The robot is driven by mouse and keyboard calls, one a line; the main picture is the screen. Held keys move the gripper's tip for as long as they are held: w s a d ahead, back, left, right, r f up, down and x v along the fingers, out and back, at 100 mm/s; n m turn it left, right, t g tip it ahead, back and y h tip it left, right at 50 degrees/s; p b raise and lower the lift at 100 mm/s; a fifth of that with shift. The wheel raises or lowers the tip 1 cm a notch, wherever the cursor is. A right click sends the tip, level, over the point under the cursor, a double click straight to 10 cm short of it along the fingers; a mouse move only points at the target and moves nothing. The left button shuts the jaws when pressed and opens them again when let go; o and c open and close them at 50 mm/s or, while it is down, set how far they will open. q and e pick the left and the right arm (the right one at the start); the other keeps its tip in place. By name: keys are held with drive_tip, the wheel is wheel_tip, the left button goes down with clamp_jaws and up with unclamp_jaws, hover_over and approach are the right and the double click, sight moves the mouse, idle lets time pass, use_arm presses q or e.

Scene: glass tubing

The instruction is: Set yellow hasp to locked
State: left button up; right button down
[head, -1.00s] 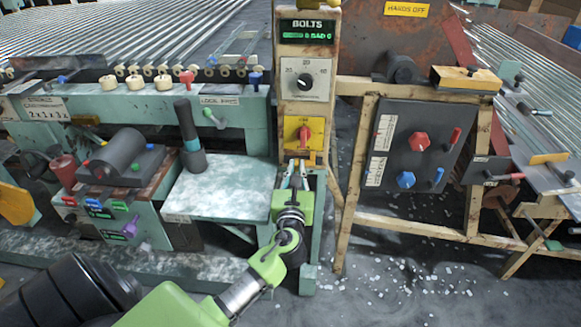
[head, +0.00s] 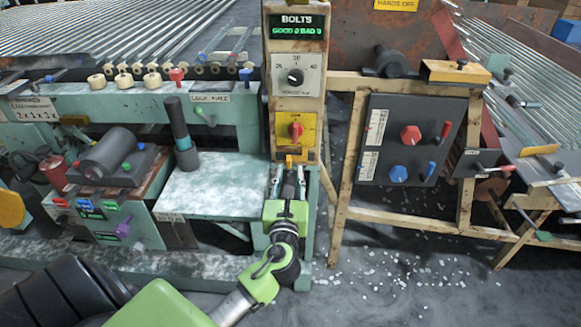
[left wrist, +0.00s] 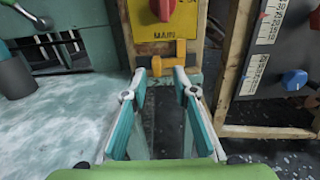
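The yellow hasp (head: 297,158) is a small orange-yellow piece low on the worn post, just under the yellow switch plate marked MAIN. In the left wrist view the hasp (left wrist: 168,62) shows as a crosswise bar with an upright part at its right end. My left gripper (head: 288,170) is below the hasp, pointing up at it. In the left wrist view its two teal fingers (left wrist: 161,75) stand apart with nothing between them, and the hasp lies just beyond the tips. No contact is visible. My right gripper is not in view.
The red switch (head: 295,129) on its yellow plate (left wrist: 164,18) is right above the hasp. A mottled bench top (head: 212,190) lies left of the gripper. A wooden frame with a dark panel (head: 408,140) stands to the right. White bits litter the floor.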

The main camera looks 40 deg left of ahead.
use_arm(q)
drive_tip(key=v, duration=0.7)
drive_tip(key=shift+s+d, duration=0.25)
drive_tip(key=shift+s, duration=0.05)
